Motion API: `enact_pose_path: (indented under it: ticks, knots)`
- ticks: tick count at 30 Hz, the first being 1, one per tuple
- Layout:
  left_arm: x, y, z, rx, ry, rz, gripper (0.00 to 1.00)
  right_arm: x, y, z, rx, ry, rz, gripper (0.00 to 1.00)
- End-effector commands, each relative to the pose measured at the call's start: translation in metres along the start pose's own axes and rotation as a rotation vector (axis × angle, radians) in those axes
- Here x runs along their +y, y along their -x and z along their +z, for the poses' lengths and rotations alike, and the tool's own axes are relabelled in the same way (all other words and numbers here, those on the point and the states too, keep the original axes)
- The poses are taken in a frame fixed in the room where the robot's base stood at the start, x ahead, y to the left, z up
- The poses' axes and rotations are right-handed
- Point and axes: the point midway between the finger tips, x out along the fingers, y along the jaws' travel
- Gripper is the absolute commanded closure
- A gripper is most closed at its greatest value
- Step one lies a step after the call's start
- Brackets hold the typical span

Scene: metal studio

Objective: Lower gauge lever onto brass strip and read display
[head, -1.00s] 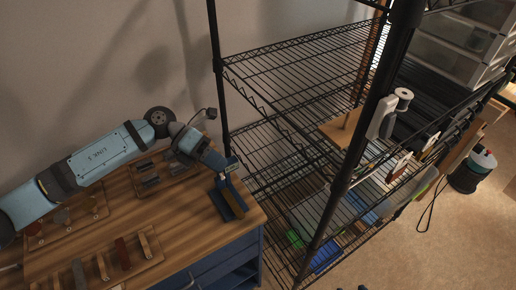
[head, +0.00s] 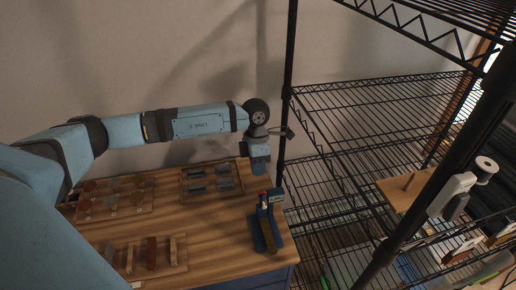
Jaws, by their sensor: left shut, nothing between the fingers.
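The gauge (head: 277,228) is a dark blue device at the right front corner of the wooden bench, with a small display (head: 276,197) at its top. Its lever has a red knob (head: 263,194); I cannot tell how far down the lever is. A brownish strip (head: 268,235) lies along the gauge's base, seemingly the brass strip. My left gripper (head: 259,172) is shut and empty, pointing down just behind the gauge and above its knob in the picture. The display's reading is too small to make out. My right gripper is out of view.
Sample boards lie on the bench: one with round discs (head: 116,211), one with grey blocks (head: 233,170), one with upright-looking strips (head: 182,266). A black wire shelf rack (head: 290,60) stands close to the right of the gauge. Bare wood (head: 215,225) lies left of the gauge.

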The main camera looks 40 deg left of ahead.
Motion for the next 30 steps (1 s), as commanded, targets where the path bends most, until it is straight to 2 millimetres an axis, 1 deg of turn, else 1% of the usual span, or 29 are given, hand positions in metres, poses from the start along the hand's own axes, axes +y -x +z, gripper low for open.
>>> enact_pose_path:
  ticks: [1,3,6,11,23,30]
  knots:
    - [-0.001,-0.009,-0.001,0.002,0.0,-0.003,1.0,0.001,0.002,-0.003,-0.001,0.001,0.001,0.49]
    - [-0.013,-0.013,0.0,0.002,-0.003,-0.002,1.0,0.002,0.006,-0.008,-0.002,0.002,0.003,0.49]
    - [-0.024,-0.02,0.0,0.0,-0.002,-0.002,1.0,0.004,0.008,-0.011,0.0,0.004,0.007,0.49]
    - [-0.033,-0.027,0.0,0.0,-0.002,-0.001,1.0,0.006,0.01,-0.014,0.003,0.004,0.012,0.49]
    - [-0.035,-0.029,0.0,-0.001,0.0,0.0,1.0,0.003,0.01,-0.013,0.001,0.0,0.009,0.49]
    - [-0.029,-0.029,0.002,-0.001,0.0,0.026,1.0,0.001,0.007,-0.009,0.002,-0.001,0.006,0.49]
